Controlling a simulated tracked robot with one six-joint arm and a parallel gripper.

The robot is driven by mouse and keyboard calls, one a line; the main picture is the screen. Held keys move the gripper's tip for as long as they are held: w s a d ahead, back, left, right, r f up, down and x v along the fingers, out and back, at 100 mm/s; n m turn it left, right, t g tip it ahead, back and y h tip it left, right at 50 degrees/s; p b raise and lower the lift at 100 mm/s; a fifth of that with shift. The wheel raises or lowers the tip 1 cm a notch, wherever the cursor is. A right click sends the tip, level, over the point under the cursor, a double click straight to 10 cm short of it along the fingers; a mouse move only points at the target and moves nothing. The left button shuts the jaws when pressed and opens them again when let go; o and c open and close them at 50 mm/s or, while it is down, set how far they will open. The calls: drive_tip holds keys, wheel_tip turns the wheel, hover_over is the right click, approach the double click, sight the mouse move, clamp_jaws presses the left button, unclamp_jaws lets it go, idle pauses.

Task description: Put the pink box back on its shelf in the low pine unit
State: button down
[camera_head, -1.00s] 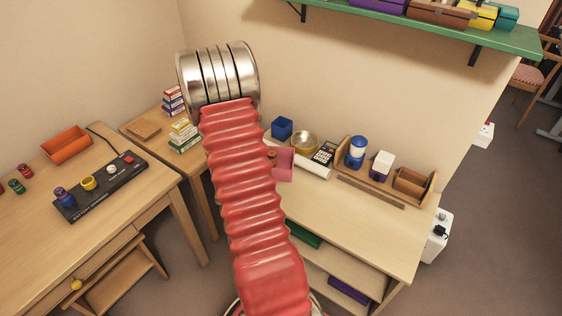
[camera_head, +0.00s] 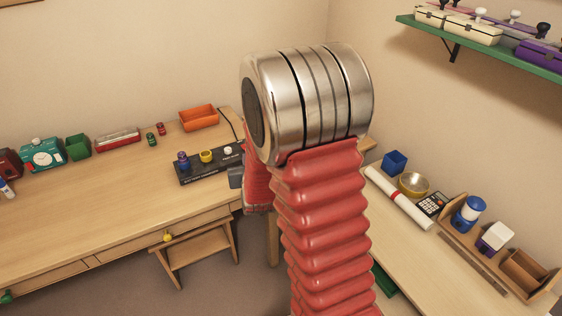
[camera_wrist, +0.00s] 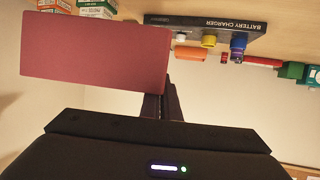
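The pink box (camera_wrist: 95,58) fills the upper left of the wrist view as a plain flat face. It is right at the dark fingers of my gripper (camera_wrist: 162,104), which look closed together on it; the exact contact is hidden behind the box. In the head view the pink box and the fingers are hidden behind my arm. The low pine unit (camera_head: 408,262) stands at the right, its top seen from above. A green box (camera_head: 384,281) shows low at its left side, partly behind my arm. Its shelf openings are mostly out of view.
The pine unit's top carries a blue cup (camera_head: 395,162), brass bowl (camera_head: 413,184), paper roll (camera_head: 398,198), calculator (camera_head: 432,205) and wooden rack (camera_head: 453,217). The desk (camera_head: 100,221) at left holds a battery charger (camera_head: 208,165) and orange tray (camera_head: 198,118). A green wall shelf (camera_head: 480,45) hangs upper right.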

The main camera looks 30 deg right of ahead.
drive_tip(key=a+r+n+y, duration=0.2)
drive_tip(key=a, duration=0.6)
drive_tip(key=w+a+r+n+t+y, duration=0.1)
drive_tip(key=a+r+n+y, duration=0.1)
drive_tip(key=a, duration=0.6)
drive_tip(key=shift+a+y, duration=0.3)
drive_tip(key=shift+y, duration=0.2)
